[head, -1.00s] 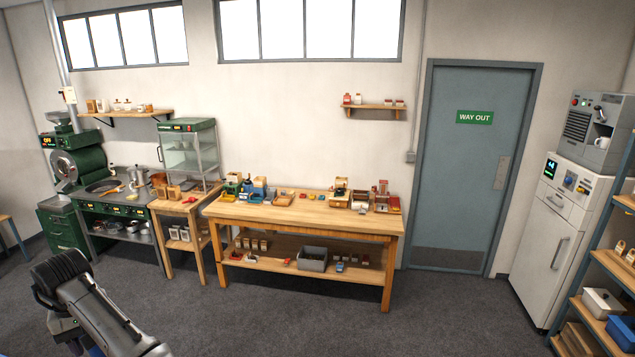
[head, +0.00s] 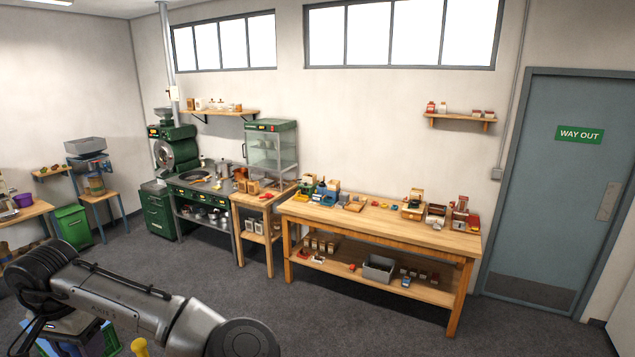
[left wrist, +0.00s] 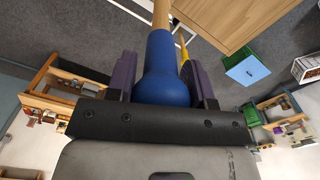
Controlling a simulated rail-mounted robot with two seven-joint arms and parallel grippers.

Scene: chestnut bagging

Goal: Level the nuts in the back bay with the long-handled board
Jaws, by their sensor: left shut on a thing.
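In the left wrist view my left gripper (left wrist: 163,76) is shut on the thick blue grip (left wrist: 166,88) of a pole, with one purple finger on each side. The pale wooden shaft (left wrist: 160,14) runs on from the grip and out of the top of the picture. This looks like the long-handled board, but its board end is out of view. In the head view only links of my left arm show at the lower left, not its jaws. My right gripper is in neither view. I cannot make out the back bay or its nuts.
A yellow rod (left wrist: 183,52) shows behind the grip. In the head view a long workbench (head: 390,226), a green roaster (head: 175,160) and a door (head: 562,180) line the wall. Grey floor before the bench is clear.

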